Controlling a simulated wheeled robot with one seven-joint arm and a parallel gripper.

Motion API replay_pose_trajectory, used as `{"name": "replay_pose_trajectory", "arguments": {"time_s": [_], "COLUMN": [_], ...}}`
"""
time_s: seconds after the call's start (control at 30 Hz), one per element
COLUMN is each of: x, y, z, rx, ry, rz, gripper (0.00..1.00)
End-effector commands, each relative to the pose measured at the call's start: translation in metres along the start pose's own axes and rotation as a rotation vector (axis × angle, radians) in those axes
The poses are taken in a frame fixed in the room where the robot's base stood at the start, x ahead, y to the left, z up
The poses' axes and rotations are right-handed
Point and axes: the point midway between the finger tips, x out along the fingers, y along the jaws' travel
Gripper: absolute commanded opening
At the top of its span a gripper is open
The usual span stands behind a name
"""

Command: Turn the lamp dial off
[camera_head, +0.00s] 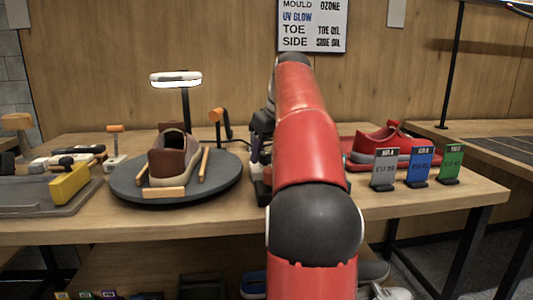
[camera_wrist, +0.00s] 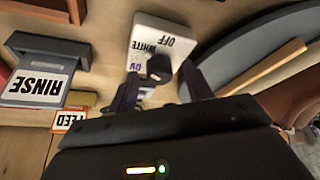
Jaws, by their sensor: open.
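The lamp (camera_head: 176,79) is a ring head on a dark post behind the round turntable, and it glows white. In the wrist view its white dial plate (camera_wrist: 150,30) carries the labels OFF, WHITE and a purple one that seems to read UV. A dark round dial (camera_wrist: 159,68) sits on the plate. I cannot tell which label it points to. My gripper (camera_wrist: 161,72) is open, with one finger on each side of the dial. I cannot tell whether the fingers touch it. In the head view my red arm hides the dial and most of the gripper.
The dark turntable (camera_head: 220,187) holds a brown shoe (camera_head: 173,160) and wooden bars. In the wrist view, a RINSE box (camera_wrist: 38,82) and a FEED label (camera_wrist: 68,121) lie left of the dial plate. A red shoe (camera_head: 378,143) and several standing cards are right of my arm.

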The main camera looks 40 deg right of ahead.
Motion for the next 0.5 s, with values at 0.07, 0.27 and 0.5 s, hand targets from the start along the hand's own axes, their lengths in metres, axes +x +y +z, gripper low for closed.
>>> {"name": "replay_pose_trajectory", "arguments": {"time_s": [0.07,0.27,0.5], "x": [0.0002,-0.0001,-0.0001], "y": [-0.0002,-0.0002,-0.0002], "z": [-0.0001,-0.0002,-0.0002], "rx": [0.0,0.0,0.0], "ry": [0.0,0.0,0.0], "rz": [0.0,0.0,0.0], "gripper": [0.51,0.41,0.1]}}
